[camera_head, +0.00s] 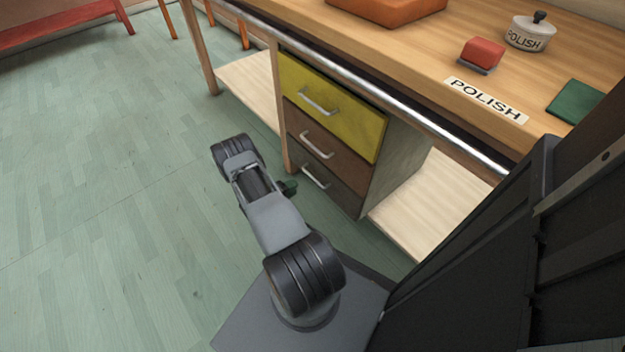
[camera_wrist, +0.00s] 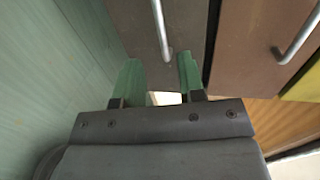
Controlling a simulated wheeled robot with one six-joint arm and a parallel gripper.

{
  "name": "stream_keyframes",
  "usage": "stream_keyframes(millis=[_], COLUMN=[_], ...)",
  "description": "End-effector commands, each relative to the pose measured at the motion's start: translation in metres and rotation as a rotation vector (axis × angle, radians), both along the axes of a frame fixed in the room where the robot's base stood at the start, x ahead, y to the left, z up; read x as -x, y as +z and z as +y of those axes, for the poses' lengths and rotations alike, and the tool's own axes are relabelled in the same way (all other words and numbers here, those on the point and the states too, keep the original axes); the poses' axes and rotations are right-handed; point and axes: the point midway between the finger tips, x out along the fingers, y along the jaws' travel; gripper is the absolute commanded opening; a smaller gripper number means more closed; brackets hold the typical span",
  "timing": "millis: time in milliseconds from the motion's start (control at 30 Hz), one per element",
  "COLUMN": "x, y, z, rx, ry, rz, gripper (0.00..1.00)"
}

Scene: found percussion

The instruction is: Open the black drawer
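The black drawer (camera_head: 338,178) is the lowest of a stack of three under the bench and looks dark brown-grey. It appears shut, flush with the stack. Its pale bar handle (camera_head: 314,178) runs across its front. In the wrist view the dark drawer front (camera_wrist: 135,22) fills the top middle, with its handle (camera_wrist: 160,28) pointing down between my fingers. My gripper (camera_wrist: 160,70) is open, its two green fingers apart on either side of the handle's line. I cannot tell whether they touch it. In the head view my gripper (camera_head: 289,187) is partly hidden by my arm, just beside the drawer front.
Above are a brown drawer (camera_head: 325,145) and a yellow drawer (camera_head: 330,103), both shut with handles. A metal rail (camera_head: 380,87) edges the bench top. Low pale shelves (camera_head: 440,205) flank the drawers. The green floor (camera_head: 100,180) to the left is clear.

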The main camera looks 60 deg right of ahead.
Motion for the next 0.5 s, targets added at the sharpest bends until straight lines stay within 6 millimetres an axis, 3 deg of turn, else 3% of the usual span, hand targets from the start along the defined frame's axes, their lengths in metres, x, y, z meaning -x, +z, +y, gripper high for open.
stream_keyframes(millis=[200, 500], x=[0.015, 0.028], y=[-0.012, -0.02], z=[-0.042, -0.083], rx=[0.0, 0.0], ry=[-0.006, -0.003], rz=[-0.002, -0.004], gripper=[0.36, 0.36])
